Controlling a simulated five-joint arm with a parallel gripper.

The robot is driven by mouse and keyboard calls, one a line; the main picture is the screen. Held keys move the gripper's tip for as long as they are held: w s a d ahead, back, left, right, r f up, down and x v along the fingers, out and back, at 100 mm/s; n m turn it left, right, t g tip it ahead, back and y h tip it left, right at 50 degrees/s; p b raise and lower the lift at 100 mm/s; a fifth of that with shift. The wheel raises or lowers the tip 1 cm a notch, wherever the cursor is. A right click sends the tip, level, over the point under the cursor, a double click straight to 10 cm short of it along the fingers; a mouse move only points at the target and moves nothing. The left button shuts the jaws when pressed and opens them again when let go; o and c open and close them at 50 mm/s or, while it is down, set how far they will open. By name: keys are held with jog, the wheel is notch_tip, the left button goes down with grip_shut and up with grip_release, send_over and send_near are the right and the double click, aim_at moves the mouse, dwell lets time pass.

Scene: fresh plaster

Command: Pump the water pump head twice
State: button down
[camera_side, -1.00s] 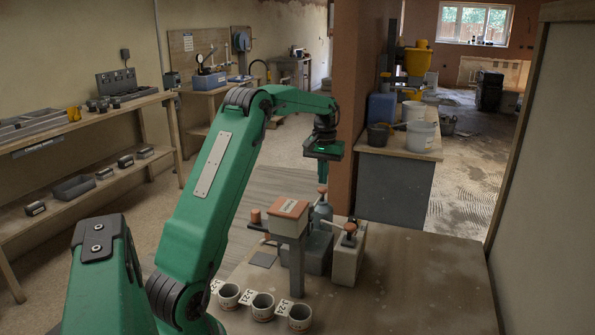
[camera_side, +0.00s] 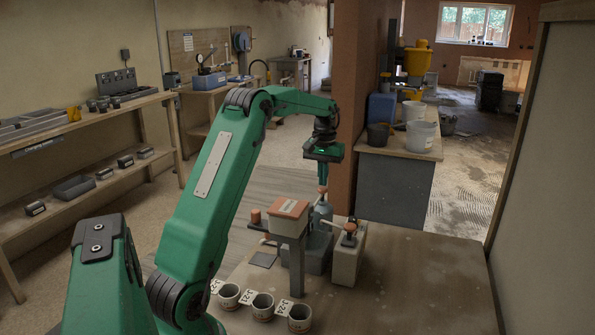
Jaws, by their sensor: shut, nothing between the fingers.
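The lower part of the pump is partly hidden behind a box on a post (camera_side: 289,208).
Other terracotta knobs stand close by, one at left (camera_side: 256,215) and one on a pale block (camera_side: 350,229). Several labelled cups (camera_side: 263,306) line the front of the table (camera_side: 420,285). The table's right side is clear. A brown column (camera_side: 357,90) rises behind my gripper.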

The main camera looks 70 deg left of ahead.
jog(key=shift+f, duration=1.2)
jog(key=shift+r, duration=1.45)
jog(key=shift+f, duration=1.45)
jog(key=shift+r, duration=1.45)
jog(key=shift+r, duration=0.15)
jog(key=shift+r, duration=2.9)
